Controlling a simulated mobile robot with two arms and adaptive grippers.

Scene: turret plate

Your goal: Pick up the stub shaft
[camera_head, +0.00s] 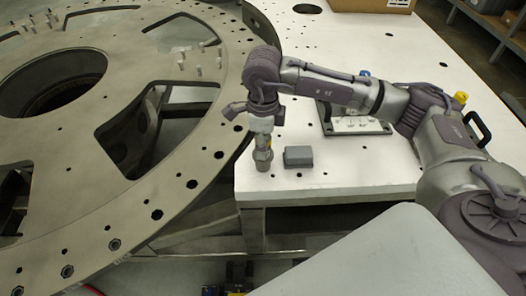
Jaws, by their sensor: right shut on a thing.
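The stub shaft (262,156) is a short grey metal piece with a wider lower end. It hangs upright below my right gripper (262,128), at the left front corner of the white table. My right gripper points down and is shut on its upper part. The upper end is hidden by the gripper. I cannot tell whether its lower end touches the table top. My left gripper is not in view.
A small grey block (298,156) sits on the white table (350,168) just right of the shaft. The large turret plate (170,190), with holes and cutouts, fills the left. A dark bracket (352,124) stands behind my right arm. A cardboard box (372,4) is at the back.

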